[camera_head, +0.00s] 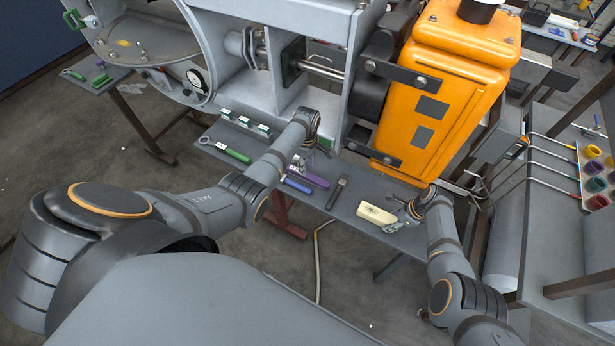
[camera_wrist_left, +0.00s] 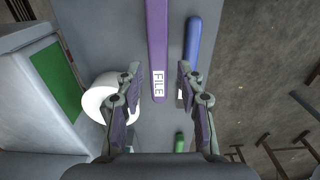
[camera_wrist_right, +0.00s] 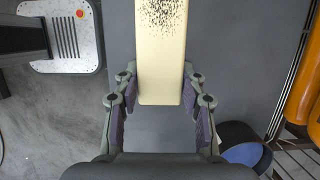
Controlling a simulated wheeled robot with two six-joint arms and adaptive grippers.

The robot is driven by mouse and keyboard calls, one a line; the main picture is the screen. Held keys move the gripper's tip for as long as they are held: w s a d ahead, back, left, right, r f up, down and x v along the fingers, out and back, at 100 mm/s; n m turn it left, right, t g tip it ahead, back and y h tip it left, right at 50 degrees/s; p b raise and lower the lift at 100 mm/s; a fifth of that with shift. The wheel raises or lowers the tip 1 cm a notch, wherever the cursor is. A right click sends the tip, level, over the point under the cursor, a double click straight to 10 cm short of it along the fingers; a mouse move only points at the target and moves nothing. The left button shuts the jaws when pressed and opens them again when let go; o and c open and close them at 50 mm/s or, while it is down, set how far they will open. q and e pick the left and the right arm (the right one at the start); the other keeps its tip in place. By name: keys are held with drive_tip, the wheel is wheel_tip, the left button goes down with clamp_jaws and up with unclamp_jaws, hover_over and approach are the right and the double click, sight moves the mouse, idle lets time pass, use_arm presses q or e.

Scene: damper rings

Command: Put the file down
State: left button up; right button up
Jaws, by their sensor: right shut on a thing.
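The file (camera_head: 311,179) has a purple handle and lies on the grey work shelf (camera_head: 340,222) below the machine. Its handle, marked FILE, shows in the left wrist view (camera_wrist_left: 157,45). My left gripper (camera_wrist_left: 158,72) is open, its fingers apart on either side of the handle end, with gaps visible. In the head view the left gripper (camera_head: 301,164) is over the shelf, partly hidden by its arm. My right gripper (camera_head: 402,218) is shut on a cream block (camera_head: 376,213) with a dark speckled patch, which shows between its fingers in the right wrist view (camera_wrist_right: 161,75).
A blue-handled tool (camera_head: 297,185) lies close beside the file. A dark flat tool (camera_head: 338,191) lies between the file and the cream block. A green-handled tool (camera_head: 234,153) lies at the shelf's left. The orange machine housing (camera_head: 445,95) stands above the right end.

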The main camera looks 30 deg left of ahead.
sight(308, 174)
use_arm(q)
drive_tip(key=shift+w+d+f, duration=0.1)
drive_tip(key=shift+w+f, duration=0.05)
drive_tip(key=shift+f, duration=2.45)
clamp_jaws()
